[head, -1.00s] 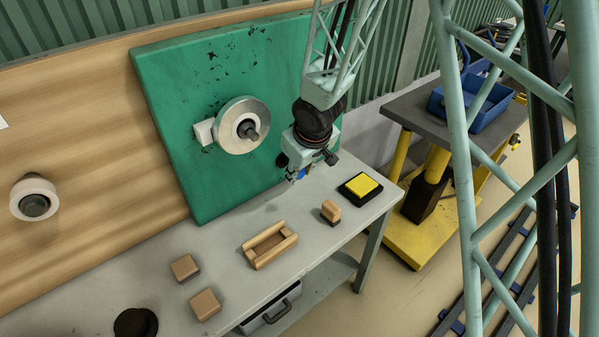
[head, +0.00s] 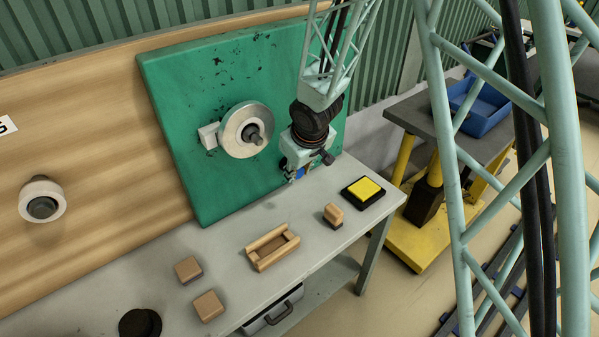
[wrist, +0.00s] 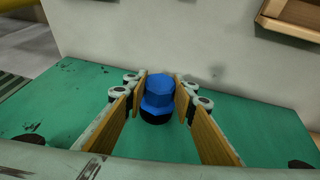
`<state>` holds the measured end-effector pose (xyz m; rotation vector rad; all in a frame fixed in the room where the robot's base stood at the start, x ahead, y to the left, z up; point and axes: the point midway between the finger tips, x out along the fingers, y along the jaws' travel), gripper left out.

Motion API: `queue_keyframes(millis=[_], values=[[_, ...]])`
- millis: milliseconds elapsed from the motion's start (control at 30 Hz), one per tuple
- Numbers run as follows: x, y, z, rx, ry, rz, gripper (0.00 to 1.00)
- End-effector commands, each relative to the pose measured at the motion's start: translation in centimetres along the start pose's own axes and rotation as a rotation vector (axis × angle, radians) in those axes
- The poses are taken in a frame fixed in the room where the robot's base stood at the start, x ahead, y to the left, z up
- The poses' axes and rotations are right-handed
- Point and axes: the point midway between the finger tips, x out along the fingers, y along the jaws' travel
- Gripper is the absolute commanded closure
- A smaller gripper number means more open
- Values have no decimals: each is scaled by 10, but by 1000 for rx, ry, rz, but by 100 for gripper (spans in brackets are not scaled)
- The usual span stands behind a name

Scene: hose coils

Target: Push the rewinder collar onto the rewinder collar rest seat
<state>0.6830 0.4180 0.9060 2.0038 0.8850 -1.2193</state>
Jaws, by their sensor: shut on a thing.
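My gripper (head: 292,178) is shut on a small blue faceted piece, apparently the rewinder collar (wrist: 158,94). In the wrist view the collar sits between the two wood-coloured finger pads, with a dark part right below it. In the head view only a bit of its blue (head: 300,173) shows beside the fingers. The gripper is in front of the lower right of the green board (head: 190,170), above the bench. I cannot single out the rest seat; whether the dark part belongs to it or to the collar, I cannot tell.
A metal disc with a dark hub (head: 235,135) stands out from the board, left of my gripper. The grey bench (head: 225,250) holds a wooden tray (head: 272,247), several wooden blocks and a yellow pad (head: 366,187). A cart with a blue bin (head: 485,110) stands right.

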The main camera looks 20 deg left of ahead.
Motion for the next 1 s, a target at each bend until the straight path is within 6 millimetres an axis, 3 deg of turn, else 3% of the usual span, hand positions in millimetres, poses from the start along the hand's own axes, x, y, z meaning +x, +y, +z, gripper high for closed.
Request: queue_keyframes(millis=[1000], values=[[8, 0, -20, 0, 1, 0, 96]])
